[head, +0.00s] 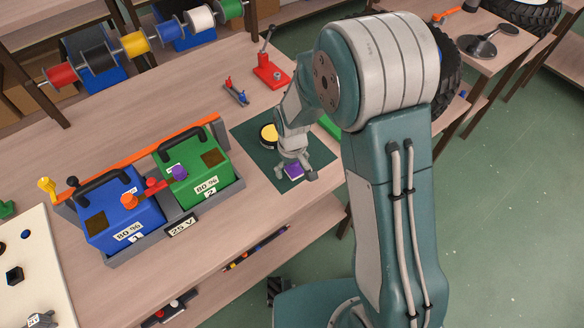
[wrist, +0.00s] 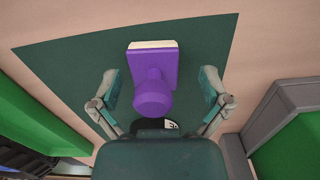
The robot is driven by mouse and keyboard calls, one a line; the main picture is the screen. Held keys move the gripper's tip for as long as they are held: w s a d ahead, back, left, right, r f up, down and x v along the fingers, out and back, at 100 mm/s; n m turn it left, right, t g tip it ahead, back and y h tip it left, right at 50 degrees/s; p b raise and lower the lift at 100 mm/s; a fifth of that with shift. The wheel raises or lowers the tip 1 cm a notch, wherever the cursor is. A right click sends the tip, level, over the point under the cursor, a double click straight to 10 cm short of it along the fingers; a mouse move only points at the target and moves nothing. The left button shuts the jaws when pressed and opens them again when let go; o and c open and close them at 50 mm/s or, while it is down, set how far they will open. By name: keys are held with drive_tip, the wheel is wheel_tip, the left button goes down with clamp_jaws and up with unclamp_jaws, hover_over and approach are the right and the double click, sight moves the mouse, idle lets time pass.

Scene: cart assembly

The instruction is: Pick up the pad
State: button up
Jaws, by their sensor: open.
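The pad (head: 293,171) is a purple block with a pale layer on its far face and a round purple knob, and it sits on the dark green mat (head: 262,158). In the wrist view the pad (wrist: 152,70) is in the upper middle, knob toward me. My gripper (head: 296,166) is over it in the head view, partly covering it. In the wrist view my gripper (wrist: 160,90) is open, one finger on each side of the pad with gaps between. I cannot tell its exact height above the mat.
A round black tin with a yellow top (head: 269,134) stands on the mat beside my gripper. A blue battery (head: 123,215) and a green battery (head: 197,174) sit in a grey tray to the left. A red lever tool (head: 270,72) stands behind. The table's front edge is close.

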drive_tip(key=shift+d+r, duration=0.1)
drive_tip(key=shift+d, duration=0.15)
drive_tip(key=c, duration=1.1)
drive_tip(key=shift+d, duration=0.2)
drive_tip(key=shift+c, duration=0.7)
drive_tip(key=shift+a, duration=0.2)
drive_tip(key=shift+a+r, duration=0.1)
drive_tip(key=shift+r, duration=0.15)
wheel_tip(320, 180, up, 2)
drive_tip(key=shift+w+r, duration=0.1)
drive_tip(key=s+a+r, duration=0.2)
drive_tip(key=s+r, duration=0.8)
drive_tip(key=s, duration=0.4)
drive_tip(key=shift+a+r, duration=0.15)
drive_tip(key=shift+a, duration=0.1)
